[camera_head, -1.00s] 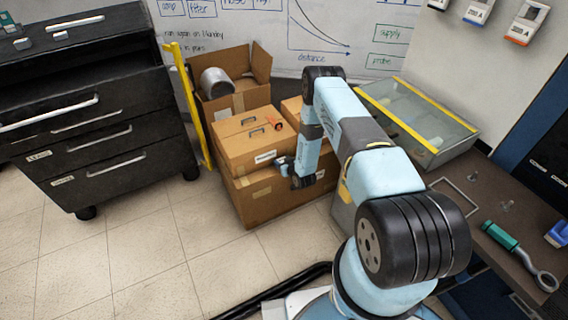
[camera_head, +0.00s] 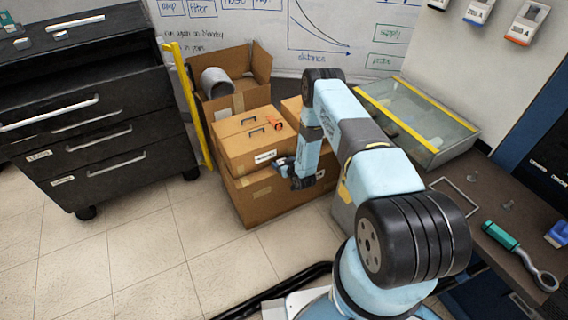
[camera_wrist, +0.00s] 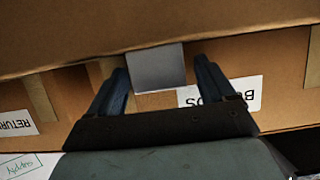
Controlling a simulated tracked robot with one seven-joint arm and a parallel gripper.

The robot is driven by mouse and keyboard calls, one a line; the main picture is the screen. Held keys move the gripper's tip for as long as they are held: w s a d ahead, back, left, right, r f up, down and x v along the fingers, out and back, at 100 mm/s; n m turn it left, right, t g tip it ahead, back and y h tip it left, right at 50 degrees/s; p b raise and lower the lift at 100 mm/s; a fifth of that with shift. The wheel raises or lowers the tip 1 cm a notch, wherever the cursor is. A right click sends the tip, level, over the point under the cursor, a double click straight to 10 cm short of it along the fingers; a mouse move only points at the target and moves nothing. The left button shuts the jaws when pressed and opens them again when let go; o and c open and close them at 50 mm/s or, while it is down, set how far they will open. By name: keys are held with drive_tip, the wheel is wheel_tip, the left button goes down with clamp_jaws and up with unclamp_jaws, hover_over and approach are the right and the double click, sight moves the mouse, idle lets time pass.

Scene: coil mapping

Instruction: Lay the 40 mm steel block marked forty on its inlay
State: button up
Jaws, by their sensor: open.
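A plain grey square block (camera_wrist: 156,70) shows in the wrist view, just in front of my gripper; no marking on it is readable. My gripper (camera_wrist: 162,64) is open, with one dark blue finger on each side of the block and a gap showing on both sides. In the head view my gripper (camera_head: 281,163) is beside the front of the stacked cardboard boxes, and the block cannot be made out there. I cannot pick out the inlay in either view.
Cardboard boxes (camera_head: 256,196) stand close around my gripper. An open carton (camera_head: 240,100) holds a grey cylinder (camera_head: 216,82). A black drawer cabinet (camera_head: 95,125) is at left. At right are a glass-topped case (camera_head: 425,115) and a bench with a green-handled tool (camera_head: 502,236). The tiled floor is clear.

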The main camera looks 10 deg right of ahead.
drive_tip(key=v, duration=1.2)
